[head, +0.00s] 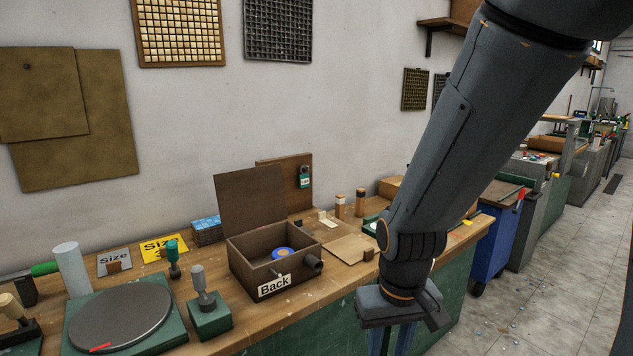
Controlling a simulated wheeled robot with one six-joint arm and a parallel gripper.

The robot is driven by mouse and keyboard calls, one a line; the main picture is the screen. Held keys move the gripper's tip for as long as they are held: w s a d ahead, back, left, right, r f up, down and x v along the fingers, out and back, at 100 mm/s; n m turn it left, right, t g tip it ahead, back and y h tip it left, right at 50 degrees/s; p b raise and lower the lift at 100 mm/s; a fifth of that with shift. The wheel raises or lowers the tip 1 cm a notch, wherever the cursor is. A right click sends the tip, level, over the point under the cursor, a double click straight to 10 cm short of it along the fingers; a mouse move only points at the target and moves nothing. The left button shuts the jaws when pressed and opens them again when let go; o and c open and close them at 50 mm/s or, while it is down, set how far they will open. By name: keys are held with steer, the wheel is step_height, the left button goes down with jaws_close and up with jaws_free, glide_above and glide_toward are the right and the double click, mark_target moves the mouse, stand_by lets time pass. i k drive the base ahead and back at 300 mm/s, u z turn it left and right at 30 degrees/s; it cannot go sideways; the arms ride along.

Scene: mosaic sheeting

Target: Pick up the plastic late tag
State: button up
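A small teal tag (305,183) hangs on a black hook or loop on an upright brown board (275,168) behind the open box. It has a pale label too small to read, and it is the only thing I see that looks like the late tag. My gripper (391,342) points down at the bottom right, in front of the bench edge and well below and right of the tag. Its two bluish fingers stand apart with nothing seen between them. The fingertips run off the bottom of the picture.
An open brown box (262,275) marked "Back" holds a blue and orange round thing (283,253); its raised lid (250,196) stands left of the tag. A green-based turntable (118,318), stamps and sign plates fill the left of the bench. A thin board (349,248) lies right of the box.

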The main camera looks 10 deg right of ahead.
mark_target(303, 177)
steer(key=z, duration=1.35)
steer(key=i, duration=1.3)
steer(key=u, duration=0.9)
